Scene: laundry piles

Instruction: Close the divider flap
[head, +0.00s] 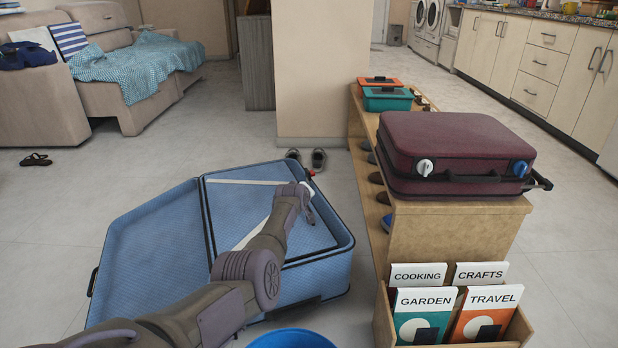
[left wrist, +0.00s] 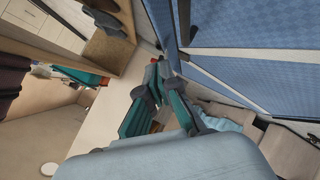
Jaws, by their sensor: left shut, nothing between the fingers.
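A blue suitcase (head: 140,265) lies open on the floor, its two halves spread side by side. White strips (head: 242,182) cross the right half. The blue panel (head: 235,208) inside that half appears to be the divider flap; my arm covers part of it, and its exact angle is unclear. My left gripper (head: 310,178) is at the far right corner of that half, mostly hidden behind my wrist. In the left wrist view its fingers (left wrist: 160,68) are shut and empty, beside the blue suitcase panels (left wrist: 250,75). Contact cannot be told. My right gripper is not in view.
A wooden bench (head: 450,235) stands right of the suitcase, carrying a maroon suitcase (head: 455,150) and boxes (head: 387,98). A book rack (head: 500,338) is at its near end. Dark shoes (head: 319,159) lie beyond the blue suitcase. A blue rounded object (head: 290,339) is at the bottom edge.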

